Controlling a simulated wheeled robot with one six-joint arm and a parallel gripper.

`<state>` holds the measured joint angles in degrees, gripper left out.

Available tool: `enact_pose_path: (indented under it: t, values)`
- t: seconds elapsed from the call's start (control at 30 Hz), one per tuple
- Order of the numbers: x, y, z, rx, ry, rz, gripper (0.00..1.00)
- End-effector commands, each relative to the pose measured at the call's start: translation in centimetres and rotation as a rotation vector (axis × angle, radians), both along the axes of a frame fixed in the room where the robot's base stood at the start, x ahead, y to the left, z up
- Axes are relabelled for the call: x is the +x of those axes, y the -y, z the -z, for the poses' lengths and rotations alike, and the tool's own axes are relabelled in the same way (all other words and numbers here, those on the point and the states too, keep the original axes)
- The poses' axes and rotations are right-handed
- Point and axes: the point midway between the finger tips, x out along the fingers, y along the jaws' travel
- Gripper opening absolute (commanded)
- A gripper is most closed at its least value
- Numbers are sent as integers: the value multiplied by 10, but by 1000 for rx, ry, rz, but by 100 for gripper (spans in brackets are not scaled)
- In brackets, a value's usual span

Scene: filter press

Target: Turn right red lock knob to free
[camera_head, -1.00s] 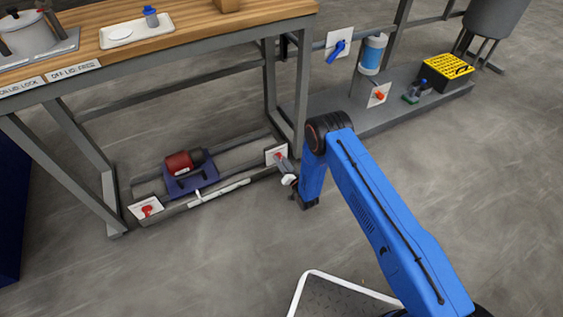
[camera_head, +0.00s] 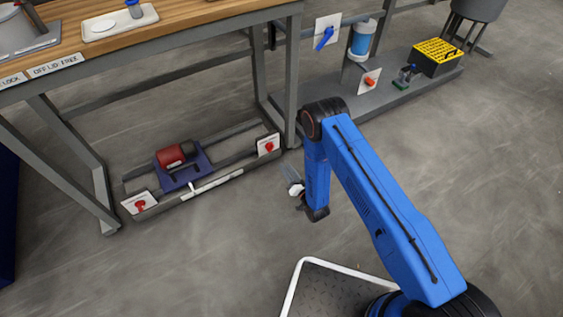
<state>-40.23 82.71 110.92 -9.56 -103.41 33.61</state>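The right red lock knob (camera_head: 269,147) sits on a white plate at the right end of the low frame under the bench, and it is in full view. A second red knob (camera_head: 140,206) sits on a white plate at the left end of the same frame. My gripper (camera_head: 289,178) hangs at the end of my blue arm, to the right of and below the right knob in the picture, with a gap between them. It touches nothing that I can see. Its fingers are small and partly blurred, so I cannot tell whether they are open.
A red and dark motor-like unit (camera_head: 172,157) sits on the low frame between the knobs. The bench leg (camera_head: 287,92) stands right beside the right plate. A blue handle (camera_head: 324,38) and an orange-red knob (camera_head: 370,82) are on plates farther right. The floor in front is clear.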

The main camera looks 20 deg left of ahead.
Motion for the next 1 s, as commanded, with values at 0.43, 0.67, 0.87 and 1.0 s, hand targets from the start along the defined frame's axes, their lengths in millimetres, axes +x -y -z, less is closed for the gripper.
enact_pose_path:
  t: [0.43, 0.67, 0.87, 1.0]
  values:
    - [-27, 32, 0, 1, -1, 0, 33]
    - [-27, 32, 0, 1, -1, 0, 33]
    - [-27, 32, 0, 1, -1, 0, 33]
    - [-24, 31, -2, -2, 0, 2, 33]
